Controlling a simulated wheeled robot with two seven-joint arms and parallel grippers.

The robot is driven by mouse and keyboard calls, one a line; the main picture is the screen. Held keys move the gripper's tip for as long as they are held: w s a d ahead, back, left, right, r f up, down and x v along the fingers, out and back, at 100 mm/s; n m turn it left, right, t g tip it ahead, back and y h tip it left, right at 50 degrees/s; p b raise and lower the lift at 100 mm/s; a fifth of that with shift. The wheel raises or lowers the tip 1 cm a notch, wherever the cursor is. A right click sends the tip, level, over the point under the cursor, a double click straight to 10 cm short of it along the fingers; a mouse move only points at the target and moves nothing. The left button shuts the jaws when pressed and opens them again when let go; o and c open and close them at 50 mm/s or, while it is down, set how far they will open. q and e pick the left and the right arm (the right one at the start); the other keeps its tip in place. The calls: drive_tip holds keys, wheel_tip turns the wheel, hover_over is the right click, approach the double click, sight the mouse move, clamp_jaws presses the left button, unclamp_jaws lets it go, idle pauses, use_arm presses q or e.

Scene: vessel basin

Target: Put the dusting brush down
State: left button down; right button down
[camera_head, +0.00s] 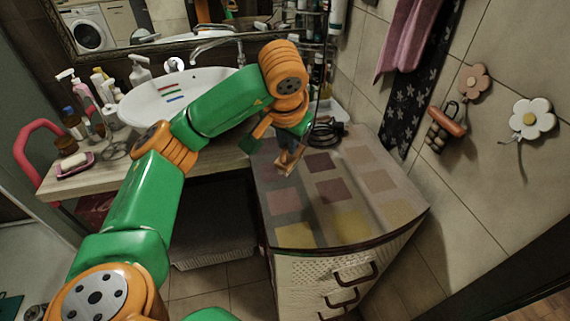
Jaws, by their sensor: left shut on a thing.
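My left arm reaches from the lower left across the basin to the checkered cabinet top (375,182). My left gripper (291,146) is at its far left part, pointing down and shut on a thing. A small tan, wooden-looking piece (288,161) shows just below the gripper, probably part of the dusting brush. Most of the brush is hidden by the gripper and wrist. The piece is at or just above the cabinet top; I cannot tell if it touches. My right gripper is not in view.
A dark coiled cord or appliance (327,131) lies behind the gripper. The cabinet top is bare to the right and front. A tiled wall with flower hooks (531,119) bounds the right.

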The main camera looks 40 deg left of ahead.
use_arm(q)
drive_tip(key=p+x, duration=0.1)
drive_tip(key=x, duration=0.2)
drive_tip(key=p+x, duration=0.1)
drive_tip(key=x, duration=0.2)
drive_tip(key=p+x, duration=0.1)
drive_tip(key=x, duration=0.2)
drive_tip(key=shift+s+a, duration=0.15)
drive_tip(key=shift+a, duration=0.15)
drive_tip(key=shift+f, duration=0.2)
drive_tip(key=shift+f+b, duration=0.1)
drive_tip(key=shift+b, duration=0.2)
drive_tip(key=c, duration=0.9)
unclamp_jaws()
